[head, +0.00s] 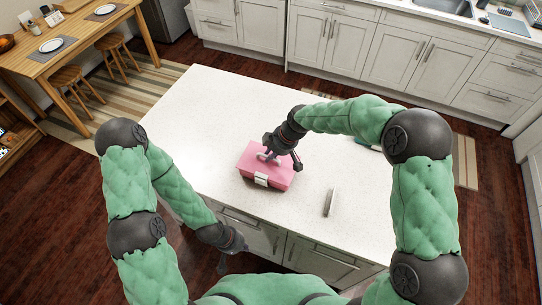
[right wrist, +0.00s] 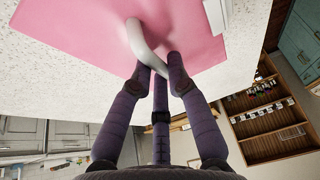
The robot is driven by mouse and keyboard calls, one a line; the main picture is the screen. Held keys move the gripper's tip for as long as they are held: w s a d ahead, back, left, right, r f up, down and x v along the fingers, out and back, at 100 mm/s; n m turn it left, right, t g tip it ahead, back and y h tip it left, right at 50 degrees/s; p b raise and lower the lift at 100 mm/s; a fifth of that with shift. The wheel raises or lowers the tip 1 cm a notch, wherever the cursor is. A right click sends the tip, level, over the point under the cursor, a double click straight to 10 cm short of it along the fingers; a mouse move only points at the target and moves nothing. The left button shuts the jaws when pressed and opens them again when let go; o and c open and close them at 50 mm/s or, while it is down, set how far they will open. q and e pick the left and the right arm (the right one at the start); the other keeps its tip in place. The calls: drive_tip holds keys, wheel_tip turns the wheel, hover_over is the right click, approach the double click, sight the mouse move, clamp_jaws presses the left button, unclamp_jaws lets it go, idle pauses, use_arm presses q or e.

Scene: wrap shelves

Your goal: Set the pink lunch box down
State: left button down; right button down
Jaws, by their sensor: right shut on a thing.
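The pink lunch box (head: 262,171) is over the middle of the white island counter, with a white latch on its front side and a pale handle on its lid. I cannot tell whether its base touches the counter or hovers just above it. My right gripper (head: 270,154) is shut on the handle from above. In the right wrist view the fingers of my right gripper (right wrist: 160,65) close around the curved white handle (right wrist: 146,46), with the pink lid (right wrist: 85,35) beyond. My left gripper (head: 224,264) hangs low beside the island's near cabinets, apart from the box; its fingers are unclear.
The white counter (head: 200,120) is largely clear left of and behind the box. A thin grey upright object (head: 329,203) stands to the box's right. A green item (head: 375,148) is partly hidden behind my right arm. A wooden dining table (head: 75,40) is at the far left.

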drive_tip(key=shift+f, duration=0.4)
drive_tip(key=shift+f, duration=0.15)
drive_tip(key=c, duration=1.2)
unclamp_jaws()
drive_tip(key=v, duration=1.2)
drive_tip(key=shift+p, duration=0.3)
